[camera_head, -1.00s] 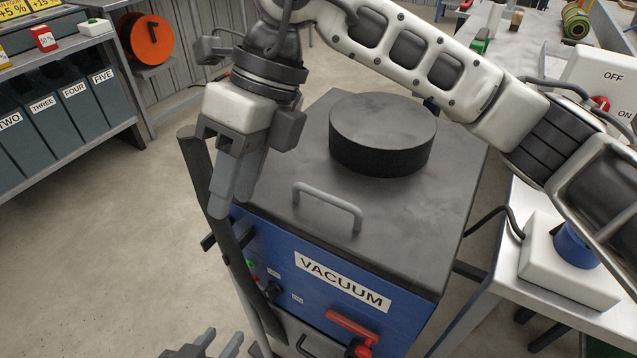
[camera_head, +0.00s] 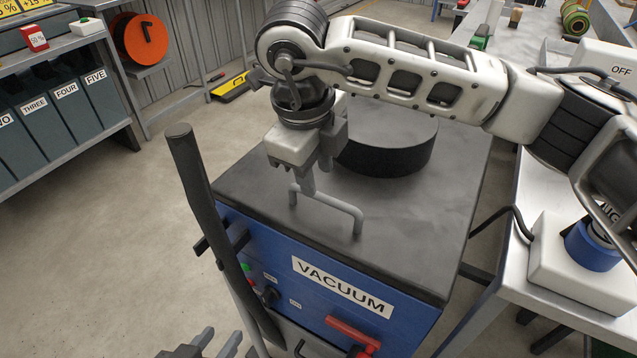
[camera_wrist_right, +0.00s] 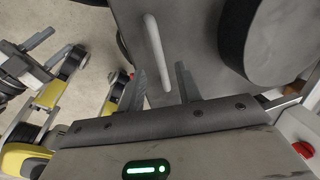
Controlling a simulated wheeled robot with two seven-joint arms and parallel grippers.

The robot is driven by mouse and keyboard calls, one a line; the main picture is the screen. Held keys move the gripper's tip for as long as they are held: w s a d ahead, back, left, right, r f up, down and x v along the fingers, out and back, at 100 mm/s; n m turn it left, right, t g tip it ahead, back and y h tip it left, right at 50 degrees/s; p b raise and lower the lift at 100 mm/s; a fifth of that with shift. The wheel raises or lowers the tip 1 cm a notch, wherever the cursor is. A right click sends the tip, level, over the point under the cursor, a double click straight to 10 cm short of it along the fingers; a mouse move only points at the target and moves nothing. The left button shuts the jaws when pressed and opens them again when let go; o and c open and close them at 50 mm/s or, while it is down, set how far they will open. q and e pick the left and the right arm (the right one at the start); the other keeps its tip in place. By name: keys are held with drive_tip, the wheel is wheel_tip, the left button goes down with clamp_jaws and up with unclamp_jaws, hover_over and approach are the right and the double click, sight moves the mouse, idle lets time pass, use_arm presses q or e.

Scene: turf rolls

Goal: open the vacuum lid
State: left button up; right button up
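The vacuum (camera_head: 345,287) is a blue box with a flat dark grey lid (camera_head: 420,220), which lies closed on top. A grey bar handle (camera_head: 335,203) stands at the lid's front edge; it also shows in the right wrist view (camera_wrist_right: 154,45). My right gripper (camera_head: 300,188) points down at the handle's left end. In the right wrist view my right gripper (camera_wrist_right: 160,72) is open, with the handle between its fingers; contact cannot be told. My left gripper (camera_head: 219,342) is open and empty at the bottom edge, left of the vacuum's front.
A thick black disc (camera_head: 385,150) sits on the lid behind the handle. A dark upright bar (camera_head: 205,200) rises at the vacuum's left. A red lever (camera_head: 352,334) is on the front. A table (camera_head: 500,260) stands close on the right; open floor lies left.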

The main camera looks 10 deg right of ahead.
sight(320, 194)
drive_tip(key=shift+w+d+f, duration=0.1)
drive_tip(key=shift+w+f, duration=0.1)
drive_tip(key=shift+f, duration=0.85)
drive_tip(key=shift+w+d+f, duration=0.1)
drive_tip(key=shift+w+f, duration=0.05)
drive_tip(key=shift+f, duration=0.85)
